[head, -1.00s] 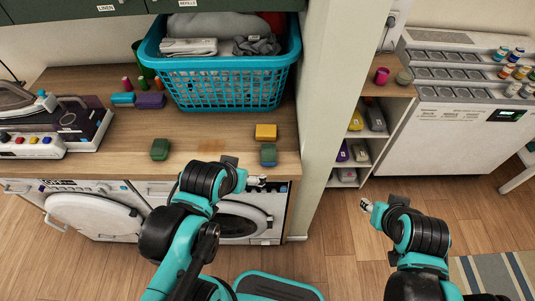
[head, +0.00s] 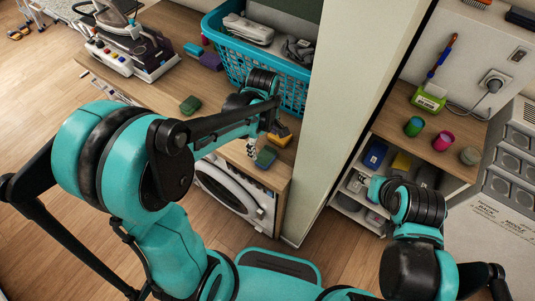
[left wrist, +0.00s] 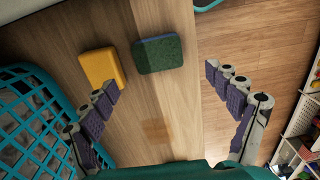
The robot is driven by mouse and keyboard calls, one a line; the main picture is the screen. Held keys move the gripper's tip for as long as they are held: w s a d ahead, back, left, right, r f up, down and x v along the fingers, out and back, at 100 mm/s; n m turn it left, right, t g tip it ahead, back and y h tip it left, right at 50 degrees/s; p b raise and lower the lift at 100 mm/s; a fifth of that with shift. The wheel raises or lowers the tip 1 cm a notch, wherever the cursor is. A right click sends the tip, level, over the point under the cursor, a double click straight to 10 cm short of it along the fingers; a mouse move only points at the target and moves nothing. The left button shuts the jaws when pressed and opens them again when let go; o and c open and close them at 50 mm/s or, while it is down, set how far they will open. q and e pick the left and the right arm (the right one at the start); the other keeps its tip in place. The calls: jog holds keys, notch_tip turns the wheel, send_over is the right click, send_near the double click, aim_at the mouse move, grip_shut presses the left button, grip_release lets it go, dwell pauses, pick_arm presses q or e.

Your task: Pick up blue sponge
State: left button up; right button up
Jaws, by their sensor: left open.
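A sponge with a green top and a blue body (head: 265,157) lies near the counter's front right corner; it also shows in the left wrist view (left wrist: 158,54). A yellow sponge (head: 281,136) lies beside it, also in the left wrist view (left wrist: 102,68). A light-blue sponge (head: 193,49) lies at the back left of the counter, near the basket. My left gripper (head: 252,147) is open and empty above the counter, close to the green-topped sponge, which lies ahead of its spread fingers (left wrist: 165,112). My right gripper (head: 359,183) is small in view, by the shelves.
A teal laundry basket (head: 262,72) stands behind my left gripper. A purple sponge (head: 211,62) and a green sponge (head: 190,105) lie on the counter (head: 160,95). A pale upright panel (head: 355,100) borders the counter's right end, with washers below.

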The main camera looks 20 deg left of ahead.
aim_at(266, 155)
pick_arm(q)
jog(key=f+b, duration=0.1)
jog(key=f, duration=0.4)
jog(key=f+b, duration=0.1)
jog(key=f, duration=0.1)
jog(key=shift+d+f+b, duration=0.3)
jog(key=shift+f+b, duration=0.05)
jog(key=shift+f, duration=0.05)
jog(key=c, duration=0.8)
jog(key=shift+c, duration=0.2)
jog(key=shift+r, duration=0.1)
jog(key=shift+w+a+r+p, duration=0.1)
jog(key=shift+a+r+p, duration=0.1)
jog(key=shift+r+p, duration=0.25)
jog(key=r, duration=0.2)
jog(key=r+p, duration=0.1)
jog(key=r, duration=0.1)
jog(key=r+p, duration=0.1)
jog(key=r, duration=0.1)
jog(key=shift+w+a+r, duration=0.1)
jog(key=shift+a+r, duration=0.05)
jog(key=shift+a, duration=0.2)
jog(key=w+a, duration=0.3)
jog(key=a, duration=0.6)
jog(key=w+a+p, duration=0.1)
jog(key=w+a, duration=0.2)
jog(key=a, duration=0.5)
jog(key=shift+w+a, duration=0.25)
jog(key=shift+a, duration=0.1)
jog(key=c, duration=0.3)
